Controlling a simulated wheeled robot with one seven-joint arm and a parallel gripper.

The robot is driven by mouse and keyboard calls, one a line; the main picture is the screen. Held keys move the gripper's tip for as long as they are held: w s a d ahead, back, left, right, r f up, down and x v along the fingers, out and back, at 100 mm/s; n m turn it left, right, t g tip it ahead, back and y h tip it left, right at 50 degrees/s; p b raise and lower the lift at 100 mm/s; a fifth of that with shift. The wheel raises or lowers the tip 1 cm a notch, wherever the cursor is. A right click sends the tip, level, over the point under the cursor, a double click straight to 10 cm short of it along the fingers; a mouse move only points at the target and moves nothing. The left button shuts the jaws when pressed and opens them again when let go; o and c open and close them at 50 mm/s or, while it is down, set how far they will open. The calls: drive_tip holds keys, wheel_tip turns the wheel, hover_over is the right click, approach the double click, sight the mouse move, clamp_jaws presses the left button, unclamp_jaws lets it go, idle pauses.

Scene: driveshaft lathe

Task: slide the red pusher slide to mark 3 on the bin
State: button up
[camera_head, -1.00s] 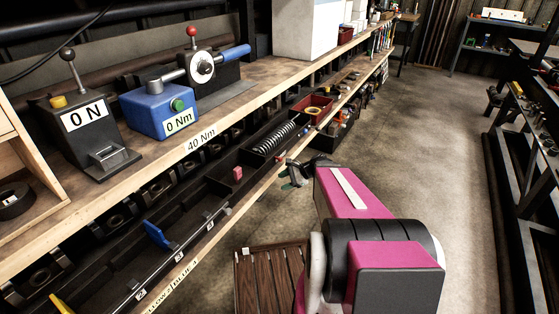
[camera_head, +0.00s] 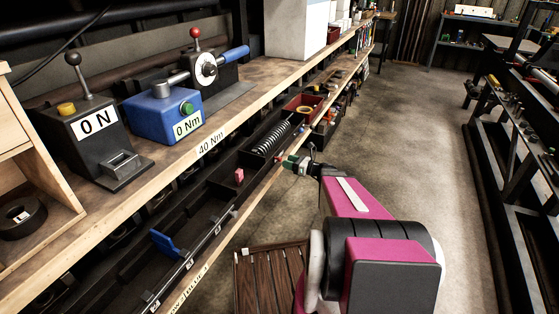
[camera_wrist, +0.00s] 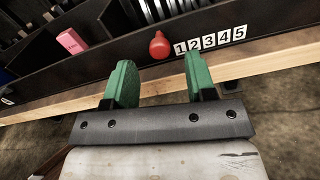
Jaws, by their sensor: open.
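The red pusher slide (camera_wrist: 159,45) shows in the wrist view as a red knob on the dark wall of the bin (camera_wrist: 110,60). It stands just left of the number plate for 1. The mark 3 plate (camera_wrist: 209,42) is the middle one of a row of white plates to its right. My gripper (camera_wrist: 163,80) is open and empty, with its green fingers on either side of the knob in the picture, apart from it. In the head view my gripper (camera_head: 291,164) is at the shelf's front edge, and the knob there is too small to tell apart.
A pink block (camera_wrist: 71,41) and a coil spring (camera_head: 270,138) lie in the black trays. A wooden ledge (camera_wrist: 250,66) runs below the plates. A blue divider (camera_head: 164,243) stands nearer. The floor (camera_head: 390,150) to the right is clear.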

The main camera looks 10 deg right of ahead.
sight(281, 160)
drive_tip(key=shift+x, duration=2.6)
